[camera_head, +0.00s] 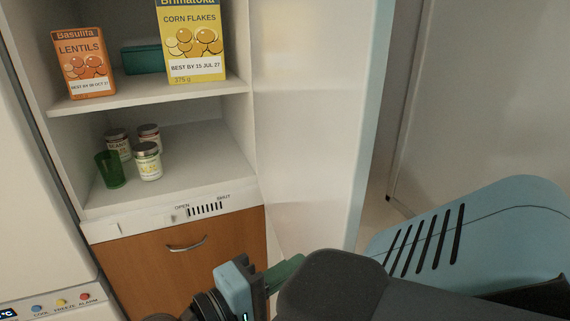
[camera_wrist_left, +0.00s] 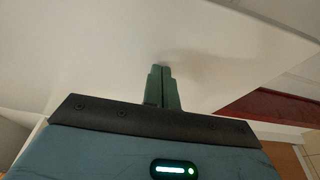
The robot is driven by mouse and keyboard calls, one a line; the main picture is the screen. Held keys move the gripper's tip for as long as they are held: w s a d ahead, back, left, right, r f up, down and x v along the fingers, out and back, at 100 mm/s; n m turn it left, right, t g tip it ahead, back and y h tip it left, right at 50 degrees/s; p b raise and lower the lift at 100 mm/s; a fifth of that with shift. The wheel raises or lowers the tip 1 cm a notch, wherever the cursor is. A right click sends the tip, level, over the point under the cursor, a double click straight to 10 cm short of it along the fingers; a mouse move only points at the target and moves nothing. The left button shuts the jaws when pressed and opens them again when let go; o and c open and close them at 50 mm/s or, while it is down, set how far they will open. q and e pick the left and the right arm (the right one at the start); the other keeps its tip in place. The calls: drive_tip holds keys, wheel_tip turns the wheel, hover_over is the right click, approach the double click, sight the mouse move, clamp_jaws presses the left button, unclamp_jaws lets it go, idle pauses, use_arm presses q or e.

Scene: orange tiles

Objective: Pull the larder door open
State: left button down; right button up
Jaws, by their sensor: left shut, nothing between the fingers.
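The larder door (camera_head: 310,110) stands wide open at the right of the larder (camera_head: 150,205), its white inner face towards me and a pale blue edge on its right. My left gripper (camera_head: 290,268) is low in the head view, in front of the lower part of this inner face. In the left wrist view its green fingers (camera_wrist_left: 162,82) are shut and empty, with their tips at a plain white surface (camera_wrist_left: 110,65). I cannot tell whether they touch it. The door's lower end is hidden by dark and blue parts of my arm. My right gripper is not in view.
The shelves hold a lentils box (camera_head: 84,62), a corn flakes box (camera_head: 191,42), a teal box (camera_head: 142,60), several jars (camera_head: 147,162) and a green cup (camera_head: 110,170). A wooden drawer front (camera_head: 150,262) with a handle is below. A white panel (camera_head: 480,100) stands right of the door.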

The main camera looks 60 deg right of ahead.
use_arm(q)
drive_tip(key=v, duration=0.7)
drive_tip(key=shift+a, duration=0.35)
drive_tip(key=shift+w, duration=0.15)
